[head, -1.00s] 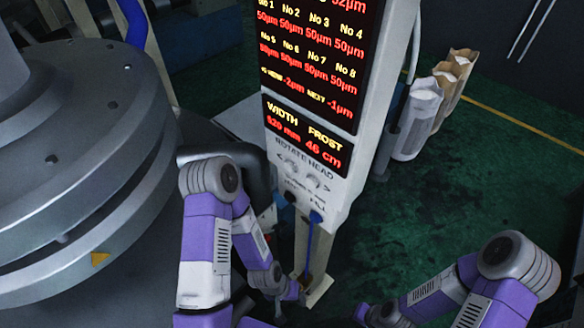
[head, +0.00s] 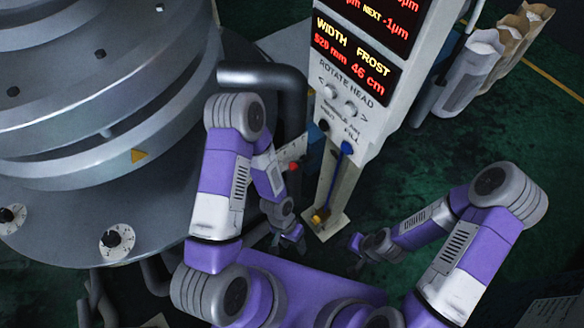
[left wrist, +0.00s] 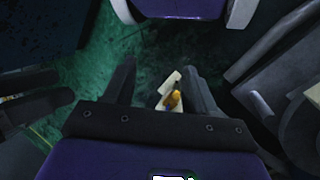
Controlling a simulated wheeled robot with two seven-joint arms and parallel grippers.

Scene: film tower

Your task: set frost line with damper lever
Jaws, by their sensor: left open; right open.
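The tower panel shows a lit FROST readout (head: 370,76) of 46 cm, beside a WIDTH readout of 920 mm. A small red-tipped part (head: 293,166) shows beside my left forearm, below the dark bent duct (head: 262,76); I cannot tell if it is the damper lever. My left gripper (head: 293,238) is low, near the panel post's foot, small and partly dark in the head view. In the left wrist view its two fingers (left wrist: 163,78) are apart with nothing between them. My right gripper (head: 356,243) is open and empty, right of the post's foot.
The big round grey die (head: 100,130) fills the left, with dials (head: 117,240) on its rim. Sacks (head: 474,68) stand at the back right.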

